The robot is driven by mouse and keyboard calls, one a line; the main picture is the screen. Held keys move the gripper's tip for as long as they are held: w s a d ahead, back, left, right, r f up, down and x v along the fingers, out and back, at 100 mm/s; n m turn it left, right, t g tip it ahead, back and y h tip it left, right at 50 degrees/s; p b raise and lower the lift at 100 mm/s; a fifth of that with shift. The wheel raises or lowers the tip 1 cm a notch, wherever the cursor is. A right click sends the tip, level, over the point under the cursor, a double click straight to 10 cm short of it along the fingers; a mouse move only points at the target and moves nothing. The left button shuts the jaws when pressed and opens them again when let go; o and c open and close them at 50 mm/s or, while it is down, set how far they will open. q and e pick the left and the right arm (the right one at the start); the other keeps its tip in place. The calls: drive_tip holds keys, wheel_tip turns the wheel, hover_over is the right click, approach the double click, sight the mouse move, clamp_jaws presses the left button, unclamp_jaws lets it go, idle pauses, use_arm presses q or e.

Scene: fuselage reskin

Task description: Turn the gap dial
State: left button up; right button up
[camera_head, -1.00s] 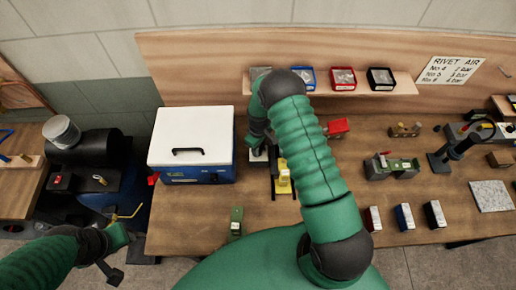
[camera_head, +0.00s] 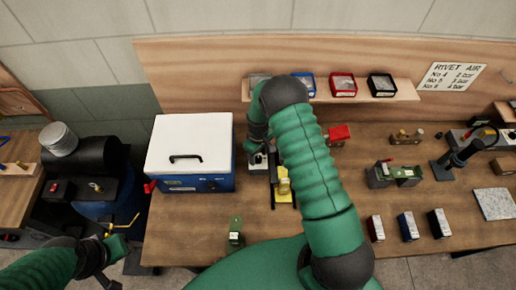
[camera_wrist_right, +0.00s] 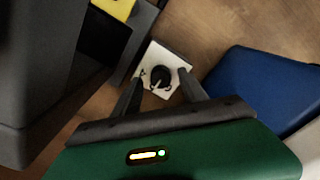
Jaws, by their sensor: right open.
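The gap dial (camera_wrist_right: 161,77) is a round black knob with a pale pointer mark on a white plate (camera_wrist_right: 178,56). In the head view the white plate (camera_head: 257,161) sits on the bench, between the blue box and a yellow and black device (camera_head: 284,184). My right gripper (camera_wrist_right: 160,90) is open, its two dark fingers on either side of the knob; I cannot tell if they touch it. In the head view my right gripper (camera_head: 256,146) is over the plate, partly hidden by my arm. My left gripper (camera_head: 107,277) is low at the left, away from the dial; its jaws are unclear.
A blue box with a white lid (camera_head: 190,145) stands left of the dial. A shelf with several small bins (camera_head: 343,85) runs along the back. A green and grey fixture (camera_head: 396,174) stands further right.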

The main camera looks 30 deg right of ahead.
sight(258, 157)
wheel_tip(258, 157, up, 16)
drive_tip(key=b, duration=0.4)
